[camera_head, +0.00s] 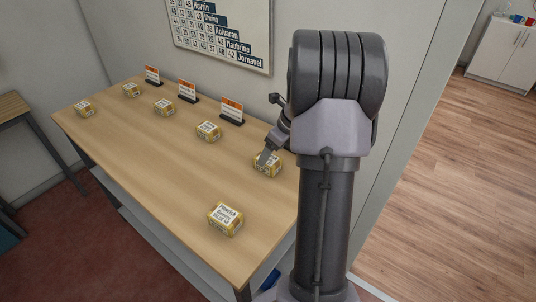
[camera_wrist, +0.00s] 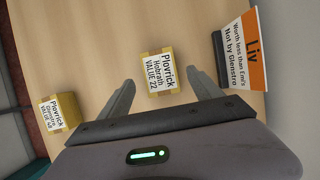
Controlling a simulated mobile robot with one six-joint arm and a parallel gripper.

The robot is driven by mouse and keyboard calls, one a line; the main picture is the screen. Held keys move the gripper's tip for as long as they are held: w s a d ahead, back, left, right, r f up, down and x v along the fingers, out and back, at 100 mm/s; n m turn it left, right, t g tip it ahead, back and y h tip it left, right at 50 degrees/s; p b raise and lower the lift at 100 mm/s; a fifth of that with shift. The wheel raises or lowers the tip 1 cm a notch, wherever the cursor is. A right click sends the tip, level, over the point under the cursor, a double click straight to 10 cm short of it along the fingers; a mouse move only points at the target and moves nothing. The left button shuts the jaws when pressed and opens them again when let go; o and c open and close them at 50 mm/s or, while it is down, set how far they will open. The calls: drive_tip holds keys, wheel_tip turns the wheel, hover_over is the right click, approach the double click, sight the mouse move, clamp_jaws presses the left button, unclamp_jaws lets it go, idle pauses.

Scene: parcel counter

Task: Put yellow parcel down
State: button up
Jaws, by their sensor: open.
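A yellow parcel (camera_head: 268,169) with a white label sits on the wooden counter near its right end, just below my gripper (camera_head: 265,160). In the wrist view this parcel (camera_wrist: 156,75) reads "Plovrick, Hobrath, VALUE 22". It lies at the opening between my two spread fingers (camera_wrist: 160,80), with gaps on both sides. My gripper is open and holds nothing. A second yellow parcel (camera_head: 225,219) stands nearer the counter's front corner; in the wrist view this parcel (camera_wrist: 60,112) reads "Plovrick, Glenstro, VALUE" with a number hard to read.
Several more yellow parcels, such as this one (camera_head: 208,131), stand along the counter (camera_head: 150,155). Signs in black holders (camera_head: 231,110) line the wall side. The sign by my gripper (camera_wrist: 246,50) reads "Liv, Worth less than Emi's, Not by Glenstro". The counter's front middle is bare.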

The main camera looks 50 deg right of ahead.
drive_tip(key=p+v, duration=0.2)
drive_tip(key=v, duration=0.5)
drive_tip(key=a+r+n, duration=0.5)
drive_tip(key=a+n, duration=0.2)
drive_tip(key=a, duration=0.5)
drive_tip(key=a+r+n, duration=0.6)
drive_tip(key=a+n, duration=0.2)
drive_tip(key=a, duration=0.4)
drive_tip(key=s+a+n+t+y, duration=0.1)
drive_tip(key=s+a+n, duration=1.1)
drive_tip(key=a+n, duration=0.3)
drive_tip(key=shift+s+a+n+y, duration=0.3)
drive_tip(key=shift+a+n, duration=0.1)
drive_tip(key=shift+a, duration=0.3)
drive_tip(key=shift+r, duration=0.1)
